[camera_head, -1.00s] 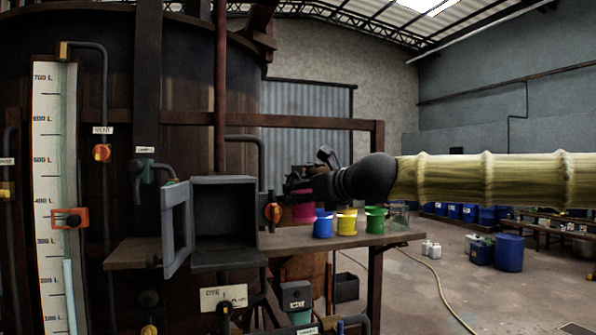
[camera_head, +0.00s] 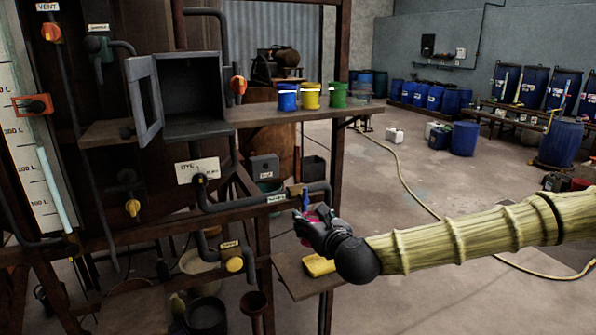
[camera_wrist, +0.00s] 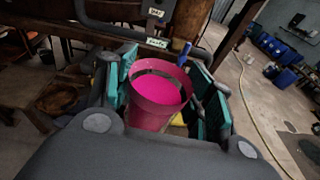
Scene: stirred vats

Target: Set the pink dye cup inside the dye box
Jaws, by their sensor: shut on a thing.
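The pink dye cup (camera_wrist: 152,119) is upright between the teal pads of my gripper (camera_wrist: 163,84) in the wrist view, with bright pink dye inside. My gripper (camera_head: 316,230) is shut on it. In the head view, the gripper mostly hides the cup, with only a little pink showing. Both are to the right of and well below the dye box, over a small lower shelf. The dye box (camera_head: 190,129) is a dark grey open-fronted box at the upper left. Its door (camera_head: 145,98) stands open to the left, and its inside looks empty.
Blue (camera_head: 287,98), yellow (camera_head: 310,96) and green (camera_head: 337,95) cups stand on the shelf (camera_head: 265,114) right of the box. A red-handled valve (camera_head: 238,85) is by the box's right side. Pipes (camera_head: 250,204) run below. A yellow block (camera_head: 318,265) lies on the lower shelf.

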